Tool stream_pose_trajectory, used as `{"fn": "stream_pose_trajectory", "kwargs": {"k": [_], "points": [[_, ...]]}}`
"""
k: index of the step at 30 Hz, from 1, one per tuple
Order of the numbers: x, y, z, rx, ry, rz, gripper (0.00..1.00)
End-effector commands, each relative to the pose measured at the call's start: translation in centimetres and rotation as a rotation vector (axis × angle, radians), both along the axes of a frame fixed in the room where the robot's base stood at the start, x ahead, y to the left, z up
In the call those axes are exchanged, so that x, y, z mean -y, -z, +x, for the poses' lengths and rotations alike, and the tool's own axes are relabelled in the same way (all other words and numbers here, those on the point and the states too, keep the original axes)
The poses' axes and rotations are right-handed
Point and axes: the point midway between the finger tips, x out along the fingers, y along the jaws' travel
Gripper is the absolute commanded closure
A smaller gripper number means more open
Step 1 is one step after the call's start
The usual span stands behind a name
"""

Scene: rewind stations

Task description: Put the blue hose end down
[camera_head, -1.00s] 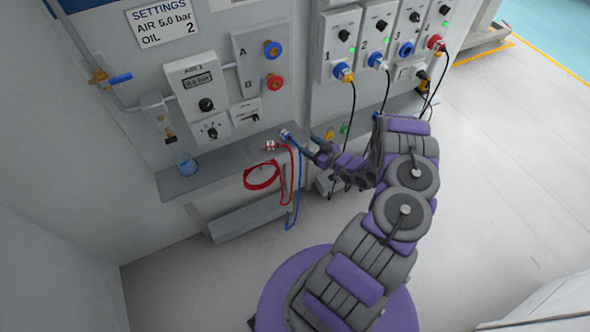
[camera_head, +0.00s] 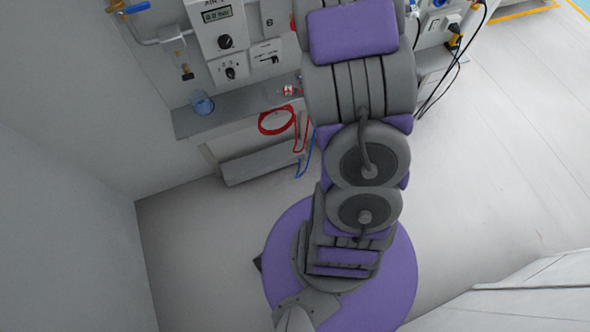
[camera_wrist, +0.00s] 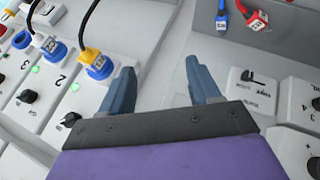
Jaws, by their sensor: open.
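The blue hose end (camera_wrist: 222,18) lies on the grey shelf (camera_wrist: 190,28) in the wrist view, close to the red hose end (camera_wrist: 258,19). My gripper (camera_wrist: 160,66) is open and empty, with clear space between its fingers. It is apart from the blue hose end, which is beyond the right finger toward the top of the picture. In the head view part of the blue hose (camera_head: 304,166) hangs below the shelf. The blue hose end and my gripper are hidden there behind my arm.
The red hose (camera_head: 276,122) hangs coiled at the shelf front. A blue cup (camera_head: 202,103) stands at the shelf's left. Blue and yellow plugs with black cables (camera_wrist: 96,62) stick out of the numbered panel on the left of the wrist view. Open floor lies to the right.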

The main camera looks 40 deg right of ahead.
Motion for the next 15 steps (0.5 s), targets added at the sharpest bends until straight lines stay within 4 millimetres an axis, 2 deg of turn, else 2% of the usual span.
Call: {"fn": "stream_pose_trajectory", "kwargs": {"k": [1, 6, 11, 15], "points": [[-1.8, -1.9, -0.4, -0.011, 0.019, 0.003, 0.38], [-7.7, -5.7, -3.7, -0.084, 0.099, 0.054, 0.38], [-14.2, -8.2, -7.8, -0.159, 0.144, 0.135, 0.38], [-20.5, -9.9, -12.1, -0.235, 0.155, 0.224, 0.38]]}}
